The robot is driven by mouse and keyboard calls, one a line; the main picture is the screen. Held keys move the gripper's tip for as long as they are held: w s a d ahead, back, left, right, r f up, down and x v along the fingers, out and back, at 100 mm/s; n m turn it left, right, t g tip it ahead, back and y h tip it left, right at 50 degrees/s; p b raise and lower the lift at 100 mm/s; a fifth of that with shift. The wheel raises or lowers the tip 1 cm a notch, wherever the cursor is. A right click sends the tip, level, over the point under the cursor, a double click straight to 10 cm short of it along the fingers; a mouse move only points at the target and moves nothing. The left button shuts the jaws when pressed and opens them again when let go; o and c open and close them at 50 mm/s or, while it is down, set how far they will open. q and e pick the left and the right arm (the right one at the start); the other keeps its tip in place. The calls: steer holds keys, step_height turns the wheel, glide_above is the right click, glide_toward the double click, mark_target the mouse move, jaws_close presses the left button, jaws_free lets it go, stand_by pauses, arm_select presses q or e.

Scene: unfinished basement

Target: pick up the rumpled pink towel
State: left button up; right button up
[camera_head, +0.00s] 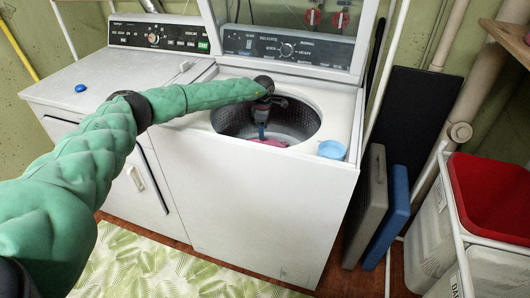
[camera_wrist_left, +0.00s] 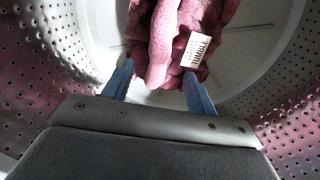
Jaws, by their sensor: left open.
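The rumpled pink towel (camera_wrist_left: 168,45) lies in the drum of the open top-load washer (camera_head: 258,205), with a white label on it. In the head view only a small pink patch of it (camera_head: 270,142) shows inside the drum; the drum wall hides the rest. My left gripper (camera_head: 262,132) reaches down through the washer opening from above. In the left wrist view its two blue fingers (camera_wrist_left: 158,82) are spread open, one on each side of the towel's near end. I cannot tell whether they touch it. My right gripper is in neither view.
The perforated drum wall (camera_wrist_left: 268,110) surrounds the gripper closely. A second white machine (camera_head: 95,85) adjoins at left, with a small blue object (camera_head: 81,88) on top. A red basket (camera_head: 490,195) stands at right.

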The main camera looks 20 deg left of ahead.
mark_target(264, 140)
arm_select(q)
steer(key=shift+s+f, duration=0.15)
steer(key=shift+f, duration=0.2)
steer(key=f, duration=0.1)
steer(key=f+p, duration=0.1)
steer(key=f, duration=0.1)
steer(key=f+p, duration=0.1)
steer(key=f, duration=0.1)
steer(key=shift+w, duration=0.25)
steer(key=shift+f, duration=0.55)
steer(key=c, duration=1.2)
jaws_close()
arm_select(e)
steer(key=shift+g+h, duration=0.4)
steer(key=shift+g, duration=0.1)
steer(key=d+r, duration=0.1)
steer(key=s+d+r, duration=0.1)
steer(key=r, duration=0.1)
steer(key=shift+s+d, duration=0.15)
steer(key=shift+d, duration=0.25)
arm_select(q)
steer(key=shift+r, duration=0.15)
